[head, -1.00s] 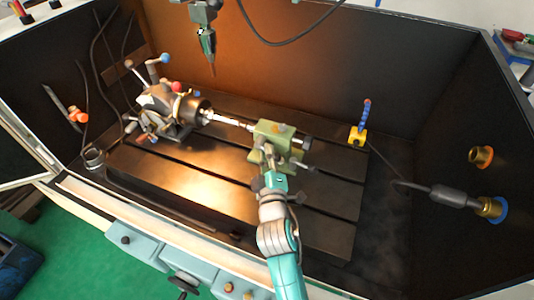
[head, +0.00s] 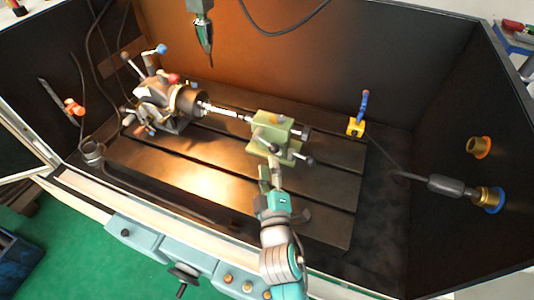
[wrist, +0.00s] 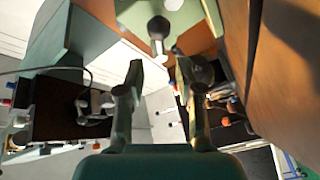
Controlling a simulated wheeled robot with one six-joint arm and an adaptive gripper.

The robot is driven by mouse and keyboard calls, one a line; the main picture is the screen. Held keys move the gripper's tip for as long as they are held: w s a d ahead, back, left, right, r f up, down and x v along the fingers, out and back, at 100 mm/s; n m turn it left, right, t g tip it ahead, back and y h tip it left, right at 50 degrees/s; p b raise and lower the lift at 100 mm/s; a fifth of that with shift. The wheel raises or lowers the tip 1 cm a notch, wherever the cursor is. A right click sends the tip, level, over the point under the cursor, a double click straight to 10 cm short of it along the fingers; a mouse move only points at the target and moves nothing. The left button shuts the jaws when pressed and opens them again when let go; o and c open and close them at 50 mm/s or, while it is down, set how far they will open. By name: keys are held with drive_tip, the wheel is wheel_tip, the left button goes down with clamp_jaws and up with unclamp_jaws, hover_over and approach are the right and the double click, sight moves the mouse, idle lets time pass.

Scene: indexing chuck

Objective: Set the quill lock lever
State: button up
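The green tailstock (head: 268,128) stands on the slotted table, in line with the dark chuck (head: 187,101). Short levers with dark knobs stick out from it: one lever (head: 272,147) on its front face and another (head: 308,160) low at its right. I cannot tell for certain which is the quill lock lever. My gripper (head: 270,178) is just in front of the tailstock. In the wrist view my gripper (wrist: 167,75) is open, its fingers apart with nothing held between them. A dark-knobbed lever (wrist: 158,28) shows beyond the fingertips, near the green body.
A bright thin bar (head: 222,110) spans between the chuck and tailstock. A pointed tool head (head: 203,38) hangs above. A yellow block with a blue nozzle (head: 356,127) stands right of the tailstock. The front ledge with knobs (head: 170,258) lies nearest me. The table's front left is clear.

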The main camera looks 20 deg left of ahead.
drive_tip(key=shift+v, duration=2.3)
